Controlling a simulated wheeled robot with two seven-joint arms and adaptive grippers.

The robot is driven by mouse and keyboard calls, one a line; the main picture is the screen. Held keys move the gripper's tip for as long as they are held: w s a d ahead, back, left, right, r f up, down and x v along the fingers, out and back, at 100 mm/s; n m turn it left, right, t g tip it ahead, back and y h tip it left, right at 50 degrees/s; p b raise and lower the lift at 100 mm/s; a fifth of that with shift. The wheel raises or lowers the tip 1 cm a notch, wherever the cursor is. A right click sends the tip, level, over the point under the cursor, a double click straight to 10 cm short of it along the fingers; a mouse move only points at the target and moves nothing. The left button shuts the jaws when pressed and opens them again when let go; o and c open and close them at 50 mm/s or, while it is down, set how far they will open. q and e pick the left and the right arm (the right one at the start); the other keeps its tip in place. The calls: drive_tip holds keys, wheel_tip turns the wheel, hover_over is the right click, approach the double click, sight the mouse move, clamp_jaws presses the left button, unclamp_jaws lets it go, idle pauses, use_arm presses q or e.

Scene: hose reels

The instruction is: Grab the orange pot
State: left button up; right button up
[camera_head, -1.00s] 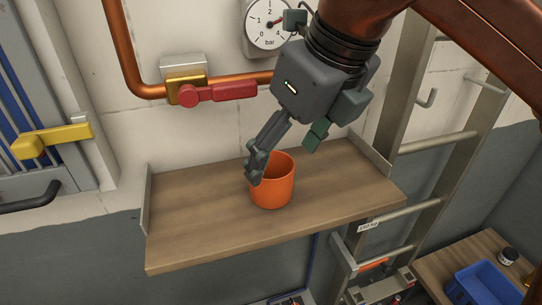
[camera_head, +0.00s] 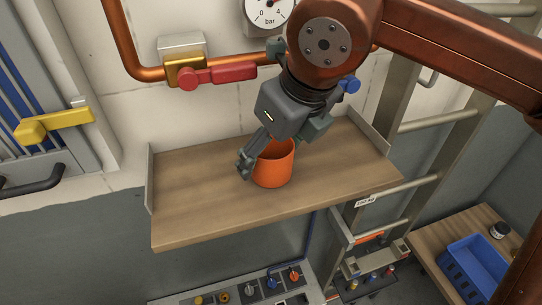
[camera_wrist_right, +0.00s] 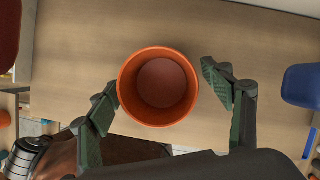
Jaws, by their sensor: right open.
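The orange pot (camera_head: 271,170) stands upright on the wooden shelf (camera_head: 190,215). My right gripper (camera_head: 266,152) is above and around it, with one finger just left of the pot and the other mostly hidden behind the pot and the hand. In the right wrist view I look down into the empty pot (camera_wrist_right: 160,88). The open gripper's (camera_wrist_right: 161,88) green-padded fingers are on both sides of it. The left finger is close to the rim; I cannot tell if it touches. A gap shows at the right finger. My left gripper is not in view.
A copper pipe with a red-handled valve (camera_head: 225,74) and a pressure gauge (camera_head: 268,14) are on the wall behind. A ladder (camera_head: 410,150) stands right of the shelf. A blue bin (camera_head: 478,268) is lower right. The shelf's left part is bare.

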drive_tip(key=c, duration=1.4)
drive_tip(key=shift+o, duration=0.2)
